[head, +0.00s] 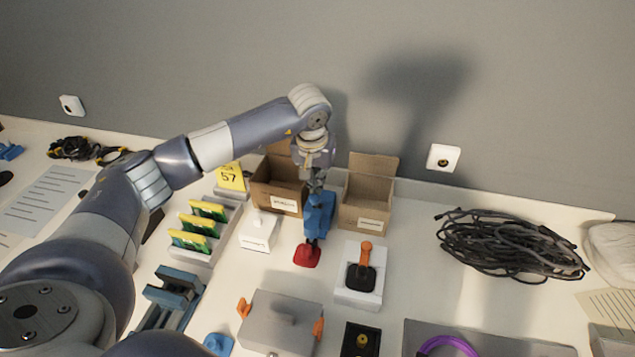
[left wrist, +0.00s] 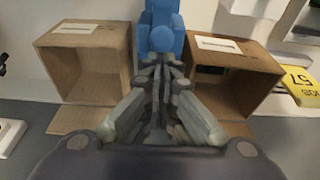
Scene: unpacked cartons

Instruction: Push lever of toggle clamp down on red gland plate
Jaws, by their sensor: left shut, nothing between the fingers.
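The blue toggle clamp (head: 319,215) stands between the two cartons, with the red gland plate (head: 306,256) at its front foot. Its blue body and a rounded blue end (left wrist: 165,38) show at the top of the left wrist view. My left gripper (head: 316,188) points down at the rear end of the clamp, with its fingers shut and empty. In the left wrist view its fingertips (left wrist: 160,62) are at or just beside the rounded blue end. I cannot tell whether they touch. The lever's exact angle is partly hidden by the gripper.
Open cardboard cartons stand left (head: 277,197) and right (head: 366,207) of the clamp, close to the gripper. A white block with an orange handle (head: 359,300) and a grey box with orange latches (head: 265,322) are in front. Black cable coils (head: 503,245) lie right.

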